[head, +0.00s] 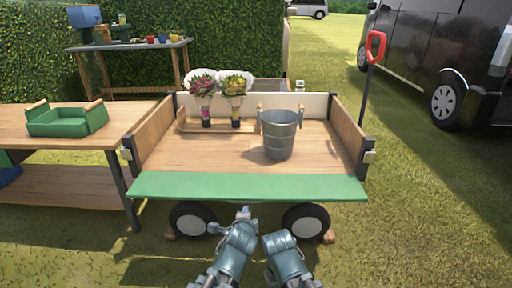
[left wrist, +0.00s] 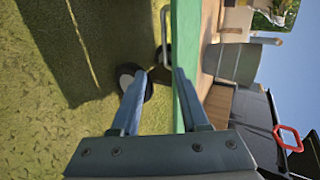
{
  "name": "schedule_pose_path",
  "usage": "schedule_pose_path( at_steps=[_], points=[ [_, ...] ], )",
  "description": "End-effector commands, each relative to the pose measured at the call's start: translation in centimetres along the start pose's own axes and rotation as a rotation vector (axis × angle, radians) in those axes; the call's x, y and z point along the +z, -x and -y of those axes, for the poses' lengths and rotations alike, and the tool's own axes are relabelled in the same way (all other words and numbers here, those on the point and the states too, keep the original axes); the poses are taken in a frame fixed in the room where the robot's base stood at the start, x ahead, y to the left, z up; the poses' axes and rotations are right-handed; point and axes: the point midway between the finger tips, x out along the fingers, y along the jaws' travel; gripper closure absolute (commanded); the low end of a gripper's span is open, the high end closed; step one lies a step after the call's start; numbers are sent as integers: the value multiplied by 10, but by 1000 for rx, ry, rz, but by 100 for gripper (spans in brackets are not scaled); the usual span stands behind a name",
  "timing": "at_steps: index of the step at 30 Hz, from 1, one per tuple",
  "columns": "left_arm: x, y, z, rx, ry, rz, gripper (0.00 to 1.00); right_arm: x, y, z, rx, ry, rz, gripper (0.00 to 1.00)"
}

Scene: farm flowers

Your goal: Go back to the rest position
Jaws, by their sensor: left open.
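My left gripper (head: 243,213) is in front of the wagon's green front board, low at the middle of the head view. In the left wrist view its two fingers (left wrist: 163,75) are apart with nothing held between them. The green board edge and a dark wheel show behind them. My right arm ends beside it in the head view, at the right gripper (head: 279,240); its fingers cannot be made out.
The wooden wagon (head: 250,187) holds a grey metal bucket (head: 279,135) and two wrapped bouquets (head: 203,88) in a wooden stand. A table (head: 60,130) with a green tray (head: 68,120) stands left. A red-handled pole (head: 375,48) and black van (head: 440,60) are right.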

Motion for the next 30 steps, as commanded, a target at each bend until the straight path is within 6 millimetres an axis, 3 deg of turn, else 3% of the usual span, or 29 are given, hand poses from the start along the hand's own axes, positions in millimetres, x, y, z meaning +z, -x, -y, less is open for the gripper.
schedule_pose_path(
  at_steps=[5,12,20,21,30],
  points=[
    [9,18,-28,205,259,90,55,1,22,-2,1,2,0,100],
    [15,79,-94,588,729,380,55,3,51,-6,2,6,1,100],
    [11,150,-128,832,997,708,55,4,72,-8,2,8,1,100],
    [10,162,-128,857,1022,752,55,4,77,-8,3,9,1,100],
    [10,192,-69,847,1018,739,55,8,143,-15,1,6,2,100]
  ],
)
